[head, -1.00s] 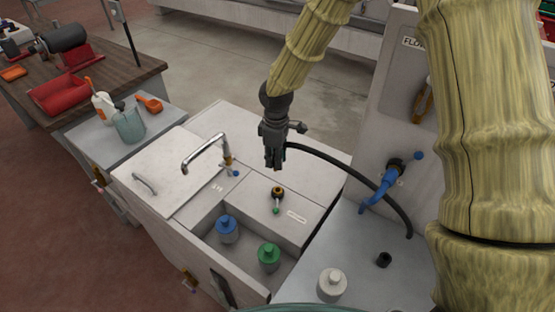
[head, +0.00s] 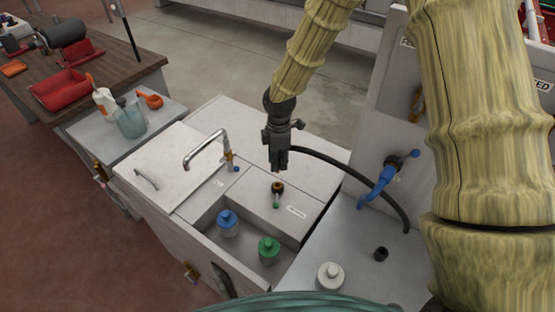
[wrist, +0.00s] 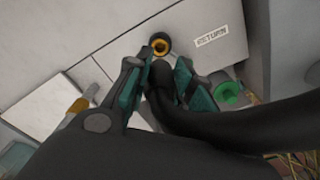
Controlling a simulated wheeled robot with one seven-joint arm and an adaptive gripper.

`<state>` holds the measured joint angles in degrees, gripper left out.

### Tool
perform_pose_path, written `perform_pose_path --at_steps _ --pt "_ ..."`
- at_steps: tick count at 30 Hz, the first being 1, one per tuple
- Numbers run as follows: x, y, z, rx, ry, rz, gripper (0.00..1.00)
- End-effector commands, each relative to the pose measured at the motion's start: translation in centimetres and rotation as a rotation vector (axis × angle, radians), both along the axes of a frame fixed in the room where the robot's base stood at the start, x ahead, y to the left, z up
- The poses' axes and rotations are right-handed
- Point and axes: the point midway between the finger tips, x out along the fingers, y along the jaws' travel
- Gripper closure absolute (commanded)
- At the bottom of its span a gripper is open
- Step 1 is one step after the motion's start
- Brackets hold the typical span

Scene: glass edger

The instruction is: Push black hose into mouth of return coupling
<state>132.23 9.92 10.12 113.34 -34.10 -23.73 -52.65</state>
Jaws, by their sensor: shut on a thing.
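My gripper (head: 279,168) is shut on the black hose (head: 345,170) near its end, above the white cabinet top. The hose curves from the jaws to the right and down toward the grey top at the right. In the wrist view the hose (wrist: 210,118) runs from between the fingers (wrist: 165,85) to the right edge. The return coupling (head: 277,188), a dark fitting with a brass ring, stands just below the fingertips, with a gap between. In the wrist view its round mouth (wrist: 160,46) shows beyond the fingertips, beside the RETURN label (wrist: 212,36). The hose is outside the mouth.
A curved metal spout (head: 205,145) stands to the left. A blue valve handle (head: 378,185) is on the panel at right. A white-capped bottle (head: 330,276) stands nearby.

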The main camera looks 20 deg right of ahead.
Motion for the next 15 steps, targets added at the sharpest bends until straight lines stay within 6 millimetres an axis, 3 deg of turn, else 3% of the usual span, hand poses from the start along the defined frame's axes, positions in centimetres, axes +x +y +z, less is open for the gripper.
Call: perform_pose_path --at_steps 3,15 --pt "0.0 -0.1 0.1 0.000 -0.001 0.012 1.00" --pt "0.0 -0.1 -3.0 -0.001 0.000 0.010 1.00"
